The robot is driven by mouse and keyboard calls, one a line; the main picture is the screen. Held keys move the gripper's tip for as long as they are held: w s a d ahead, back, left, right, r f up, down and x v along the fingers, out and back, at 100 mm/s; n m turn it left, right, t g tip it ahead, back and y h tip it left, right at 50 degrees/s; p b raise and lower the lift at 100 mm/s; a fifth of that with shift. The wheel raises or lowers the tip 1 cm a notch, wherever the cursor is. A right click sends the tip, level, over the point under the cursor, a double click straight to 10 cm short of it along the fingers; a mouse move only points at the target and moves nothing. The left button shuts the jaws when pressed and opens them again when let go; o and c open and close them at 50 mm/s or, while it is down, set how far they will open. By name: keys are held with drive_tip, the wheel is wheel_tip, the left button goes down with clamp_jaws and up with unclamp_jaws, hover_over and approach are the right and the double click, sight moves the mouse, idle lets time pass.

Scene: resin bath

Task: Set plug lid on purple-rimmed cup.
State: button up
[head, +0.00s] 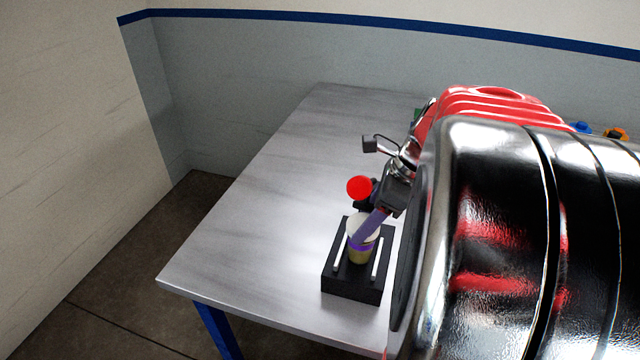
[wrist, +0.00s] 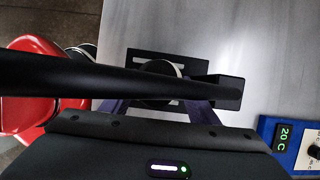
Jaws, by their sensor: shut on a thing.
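The cup (head: 361,256) has a yellowish body and a purple rim. It stands upright in a black holder (head: 350,287) near the table's front edge. My gripper (head: 362,236), with purple fingers, is tilted down at the cup's top and shut on the pale plug lid (head: 354,221). The lid is at or just over the cup's mouth; I cannot tell whether it is seated. In the wrist view my purple fingers (wrist: 160,102) straddle the holder (wrist: 134,57), and a pale edge (wrist: 179,70) shows between them. A dark bar hides most of the cup there.
A red ball-shaped thing (head: 359,188) shows just behind the holder. A blue box with a green 20 C display (wrist: 284,135) is on the table at the right of the wrist view. The table (head: 265,220) left of the holder is clear. My arm hides the right side.

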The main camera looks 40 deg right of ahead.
drive_tip(key=shift+f, duration=0.2)
drive_tip(key=o, duration=0.7)
drive_tip(key=shift+r, duration=0.1)
drive_tip(key=shift+r, duration=0.6)
drive_tip(key=v, duration=1.2)
